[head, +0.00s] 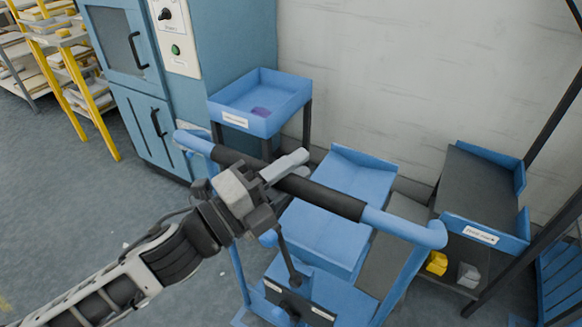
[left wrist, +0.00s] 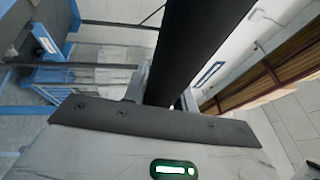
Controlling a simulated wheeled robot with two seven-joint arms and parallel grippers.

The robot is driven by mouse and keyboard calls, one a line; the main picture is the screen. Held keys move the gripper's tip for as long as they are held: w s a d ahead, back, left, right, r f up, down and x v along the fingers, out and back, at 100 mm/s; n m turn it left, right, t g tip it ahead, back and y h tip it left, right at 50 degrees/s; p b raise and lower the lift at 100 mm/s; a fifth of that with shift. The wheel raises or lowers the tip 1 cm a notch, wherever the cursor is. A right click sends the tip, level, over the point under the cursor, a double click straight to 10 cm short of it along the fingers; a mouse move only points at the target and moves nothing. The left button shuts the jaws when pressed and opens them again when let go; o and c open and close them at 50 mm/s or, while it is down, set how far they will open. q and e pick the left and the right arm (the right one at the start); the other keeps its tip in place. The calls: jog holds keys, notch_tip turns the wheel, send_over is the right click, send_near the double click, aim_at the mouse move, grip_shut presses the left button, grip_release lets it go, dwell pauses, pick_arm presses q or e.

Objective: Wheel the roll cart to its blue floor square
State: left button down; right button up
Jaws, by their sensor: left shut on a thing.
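The blue roll cart (head: 325,235) stands in front of me in the head view, with a push bar that has a black grip (head: 330,197) and blue ends. My left gripper (head: 283,172) is shut on the black grip, left of its middle. The grip also runs up from between the jaws in the left wrist view (left wrist: 195,45). The cart's lower parts are partly hidden by my gripper and the bar. I cannot make out the blue floor square. My right gripper is not in view.
A blue cabinet (head: 220,50) stands at the back left, beside a blue tray stand (head: 265,125). A dark table with blue edges (head: 475,190) stands to the right of the cart. Yellow shelving (head: 75,75) is at far left. The floor (head: 60,200) at left is largely clear.

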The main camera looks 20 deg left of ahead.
pick_arm(q)
jog(key=c, duration=1.1)
grip_release()
jog(key=b+v, duration=0.3)
jog(key=v, duration=1.3)
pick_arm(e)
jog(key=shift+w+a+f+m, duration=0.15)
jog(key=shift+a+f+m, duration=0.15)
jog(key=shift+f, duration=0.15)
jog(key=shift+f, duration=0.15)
